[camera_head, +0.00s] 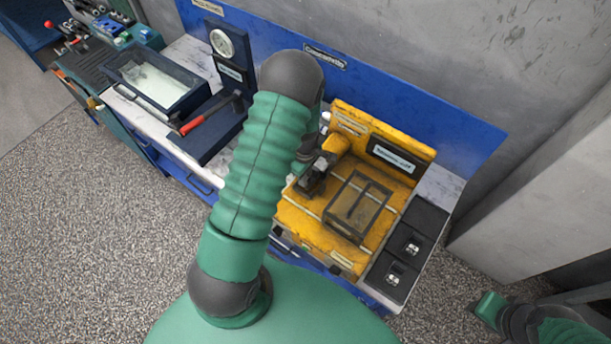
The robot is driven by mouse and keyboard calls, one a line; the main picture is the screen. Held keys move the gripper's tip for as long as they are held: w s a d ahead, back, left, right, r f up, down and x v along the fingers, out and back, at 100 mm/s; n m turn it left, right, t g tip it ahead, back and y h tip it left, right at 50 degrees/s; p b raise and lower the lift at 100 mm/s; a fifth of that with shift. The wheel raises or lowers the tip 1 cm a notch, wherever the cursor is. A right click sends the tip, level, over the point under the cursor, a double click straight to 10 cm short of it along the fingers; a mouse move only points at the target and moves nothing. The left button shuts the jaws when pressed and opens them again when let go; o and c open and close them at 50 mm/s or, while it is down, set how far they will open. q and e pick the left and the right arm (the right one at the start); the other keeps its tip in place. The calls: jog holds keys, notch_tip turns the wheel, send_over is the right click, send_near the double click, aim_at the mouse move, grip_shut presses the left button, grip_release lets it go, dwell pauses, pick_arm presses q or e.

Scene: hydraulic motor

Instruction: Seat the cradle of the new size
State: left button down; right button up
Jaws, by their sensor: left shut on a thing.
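The yellow station (300,222) stands on the bench right of centre, with a labelled upright back plate. A brownish, box-like cradle (358,207) with a dark slot lies on its bed, towards the right. My left gripper (314,182) is at the left of the cradle, low over the yellow bed. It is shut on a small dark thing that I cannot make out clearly. My left forearm hides part of the station's left side.
A black tray (424,217) with small metal pieces in two pockets lies right of the station. A blue panel (420,95) and grey wall close off the back.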

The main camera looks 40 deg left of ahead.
pick_arm(q)
jog(key=shift+a+f, duration=0.2)
jog(key=shift+f, duration=0.15)
jog(key=shift+d+f+b, duration=0.1)
jog(key=shift+f+b, duration=0.35)
jog(key=shift+b, duration=0.15)
jog(key=c, duration=1.3)
grip_release()
notch_tip(320, 180, up, 17)
jog(key=shift+f+b, duration=0.1)
jog(key=shift+b, duration=1.1)
